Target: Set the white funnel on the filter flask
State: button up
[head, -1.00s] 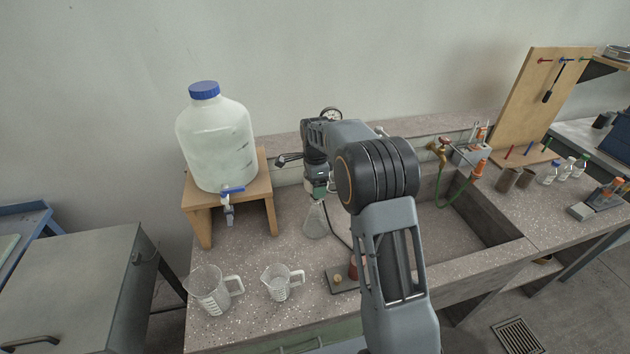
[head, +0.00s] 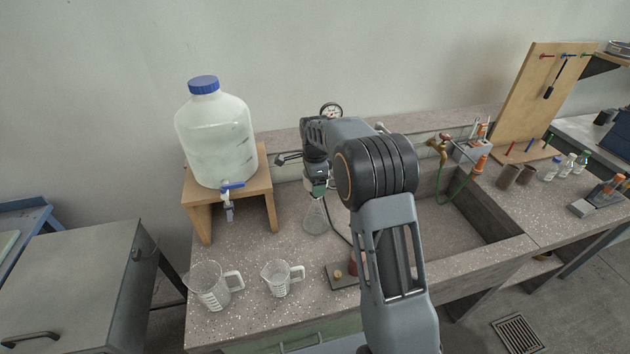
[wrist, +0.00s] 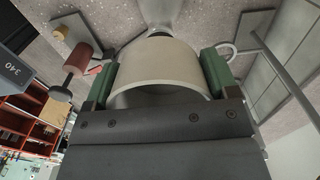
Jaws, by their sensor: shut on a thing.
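The white funnel (wrist: 160,70) is held between the green finger pads of my gripper (wrist: 162,82), which is shut on it. In the wrist view its wide body fills the space between the fingers, with a dark ring just beyond it. The clear filter flask (head: 315,219) stands upright on the bench directly below my gripper (head: 319,188) in the head view. The flask also shows beyond the funnel in the wrist view (wrist: 160,10). The funnel is mostly hidden in the head view. I cannot tell whether the funnel touches the flask's mouth.
A large carboy (head: 217,140) sits on a wooden stand (head: 196,200) left of the flask. Two clear measuring jugs (head: 210,287) (head: 277,279) stand near the front edge. A small plate with stoppers (head: 343,279) lies in front of the flask. The sink (head: 450,232) is to the right.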

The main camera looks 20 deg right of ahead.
jog(key=shift+f+b, duration=0.3)
jog(key=shift+f, duration=0.2)
dwell(0.6)
jog(key=o, duration=0.9)
jog(key=shift+c, duration=0.2)
jog(key=shift+r, duration=0.1)
notch_tip(320, 180, up, 14)
jog(key=shift+b, duration=0.35)
